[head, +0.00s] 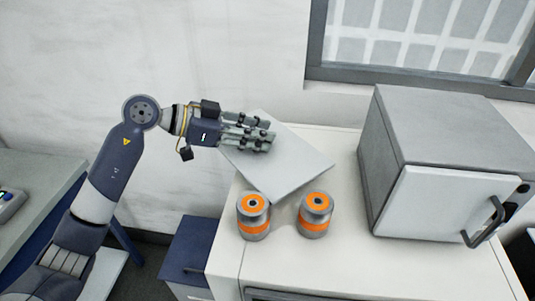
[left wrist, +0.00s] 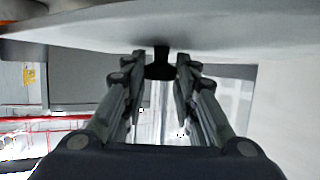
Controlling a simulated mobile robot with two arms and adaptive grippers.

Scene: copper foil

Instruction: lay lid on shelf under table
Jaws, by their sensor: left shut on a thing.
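The lid (head: 290,165) is a flat, light grey square plate, seen over the back left of the white counter in the head view. My left gripper (head: 262,138) is at its left part, shut on it. In the left wrist view the lid (left wrist: 230,30) spans the top, and its black knob (left wrist: 160,66) sits between the fingers of the left gripper (left wrist: 160,75). A table (head: 38,190) stands at the far left with a pale shelf (head: 108,272) low under it, partly hidden by my arm. My right gripper is not in view.
Two grey canisters with orange bands, a left one (head: 254,228) and a right one (head: 314,222), stand on the white counter (head: 370,265) close to the lid's near edge. A grey oven (head: 440,125) stands at the right. A blue cabinet (head: 190,245) is left of the counter.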

